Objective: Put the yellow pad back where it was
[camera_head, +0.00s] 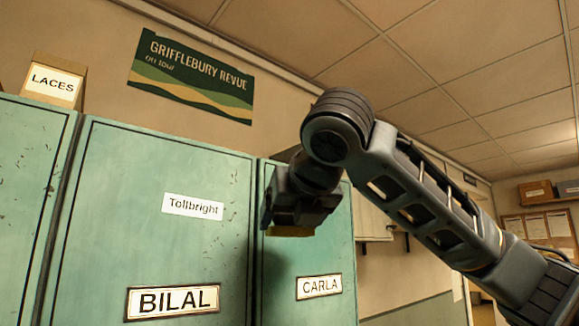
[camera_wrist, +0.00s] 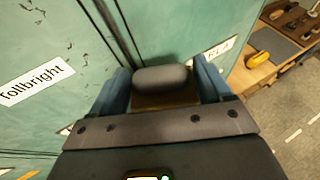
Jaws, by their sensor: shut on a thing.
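My gripper (camera_head: 292,215) is in front of the upper part of the teal locker marked CARLA (camera_head: 335,262), near the edge it shares with the BILAL locker. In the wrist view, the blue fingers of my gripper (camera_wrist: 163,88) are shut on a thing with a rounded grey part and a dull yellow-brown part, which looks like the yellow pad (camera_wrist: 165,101). In the head view, a dull yellow edge of the pad (camera_head: 290,231) shows under the gripper. Most of the pad is hidden by the gripper. Whether it touches the locker, I cannot tell.
The BILAL locker (camera_head: 100,220) carries a Tollbright label (camera_head: 193,206). A LACES box (camera_head: 55,82) stands on top at left, and a green poster (camera_head: 190,78) hangs above. Another yellow thing (camera_wrist: 258,59) lies on a wooden bench (camera_wrist: 250,76) at right, with open floor below.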

